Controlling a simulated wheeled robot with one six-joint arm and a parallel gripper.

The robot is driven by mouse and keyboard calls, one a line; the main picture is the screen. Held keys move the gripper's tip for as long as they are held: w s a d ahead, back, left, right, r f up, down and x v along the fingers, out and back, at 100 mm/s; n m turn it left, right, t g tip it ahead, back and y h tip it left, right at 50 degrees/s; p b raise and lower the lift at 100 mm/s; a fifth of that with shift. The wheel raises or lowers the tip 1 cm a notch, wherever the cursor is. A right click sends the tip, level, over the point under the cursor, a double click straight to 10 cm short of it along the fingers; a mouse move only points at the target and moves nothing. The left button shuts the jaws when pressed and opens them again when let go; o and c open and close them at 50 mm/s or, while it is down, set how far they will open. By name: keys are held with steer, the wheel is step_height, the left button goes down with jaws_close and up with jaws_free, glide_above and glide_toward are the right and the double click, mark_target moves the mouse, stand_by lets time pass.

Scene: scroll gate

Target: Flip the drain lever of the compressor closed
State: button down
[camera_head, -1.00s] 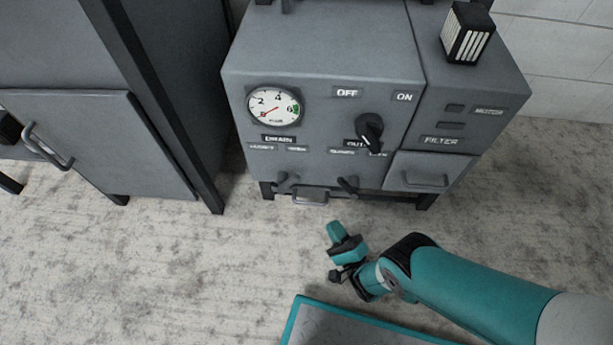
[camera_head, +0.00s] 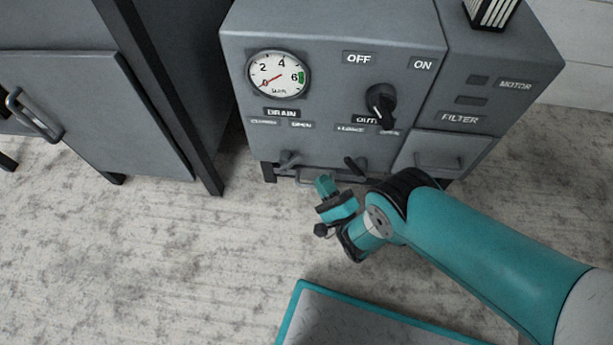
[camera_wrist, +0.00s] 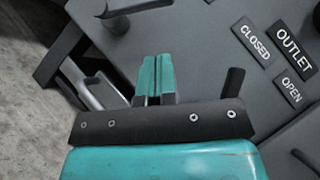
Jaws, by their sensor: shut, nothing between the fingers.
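The compressor (camera_head: 330,60) is a grey cabinet with a DRAIN label (camera_head: 282,113) below its gauge. The dark drain lever (camera_head: 290,160) sits low on its front, under that label, and appears to lean right, toward the OPEN side. It also shows at the top edge of the wrist view (camera_wrist: 140,7), partly cut off. My teal gripper (camera_head: 323,186) is in front of the cabinet's lower front, right of and below the drain lever and apart from it. In the wrist view my gripper's fingers (camera_wrist: 155,75) are together, with nothing between them.
The outlet lever (camera_head: 355,166) is close right of my gripper; it also shows in the wrist view (camera_wrist: 233,84). A low handle (camera_wrist: 88,88) projects at the cabinet's bottom. A black rotary knob (camera_head: 381,103) is higher up. Another grey cabinet (camera_head: 90,110) stands left; floor between is clear.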

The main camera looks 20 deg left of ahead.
mark_target(291, 162)
steer(key=a+r+b, duration=0.1)
steer(key=b, duration=0.2)
steer(key=a+r+b, duration=0.1)
steer(key=a+b, duration=0.1)
steer(key=b, duration=0.1)
steer(key=a+r+b, duration=0.1)
steer(key=b, duration=0.3)
steer(key=shift+w+a, duration=0.2)
steer(key=shift+a, duration=0.15)
steer(key=shift+r, duration=0.15)
